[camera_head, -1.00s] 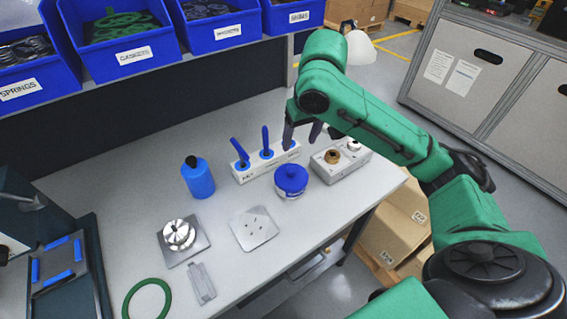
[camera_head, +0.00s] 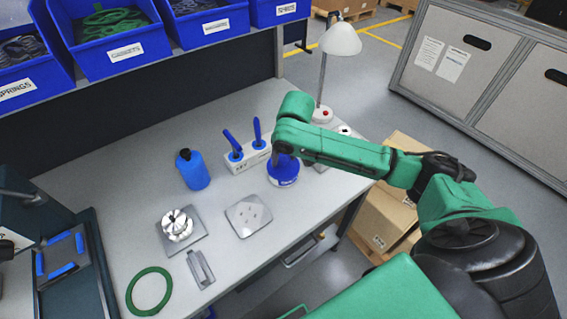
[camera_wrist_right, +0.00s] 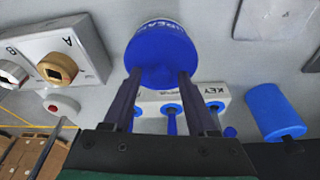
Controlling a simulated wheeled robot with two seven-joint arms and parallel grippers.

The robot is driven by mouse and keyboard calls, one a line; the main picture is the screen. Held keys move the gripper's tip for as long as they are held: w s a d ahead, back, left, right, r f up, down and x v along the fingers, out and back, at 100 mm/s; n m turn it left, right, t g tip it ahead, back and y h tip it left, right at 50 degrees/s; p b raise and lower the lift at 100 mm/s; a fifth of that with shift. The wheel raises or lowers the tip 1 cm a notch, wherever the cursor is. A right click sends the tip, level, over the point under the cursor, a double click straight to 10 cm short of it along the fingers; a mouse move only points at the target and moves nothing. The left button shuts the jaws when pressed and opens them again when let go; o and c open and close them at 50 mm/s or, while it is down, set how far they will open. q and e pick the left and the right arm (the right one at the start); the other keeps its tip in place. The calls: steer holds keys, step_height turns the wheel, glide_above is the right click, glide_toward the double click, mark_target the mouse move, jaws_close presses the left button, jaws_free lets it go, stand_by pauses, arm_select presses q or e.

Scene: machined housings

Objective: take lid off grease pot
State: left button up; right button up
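The grease pot (camera_head: 284,176) is a blue jar with a pale label band, upright on the grey bench. In the right wrist view its label (camera_wrist_right: 160,30) shows at the top, with the dark blue lid (camera_wrist_right: 162,62) nearer my fingers. My right gripper (camera_wrist_right: 160,75) is open, its two dark fingers apart with tips at the near edge of the lid. I cannot tell whether they touch it. In the head view this gripper (camera_head: 281,156) is mostly hidden by my green arm, just above the pot. My left gripper is not in view.
A white holder (camera_head: 247,158) with blue-handled tools and a blue bottle (camera_head: 193,170) stand left of the pot. A housing block marked A and B (camera_wrist_right: 62,62) is close by. A lamp (camera_head: 340,40) stands behind. A plate (camera_head: 248,215) lies in front.

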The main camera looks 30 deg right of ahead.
jaws_close()
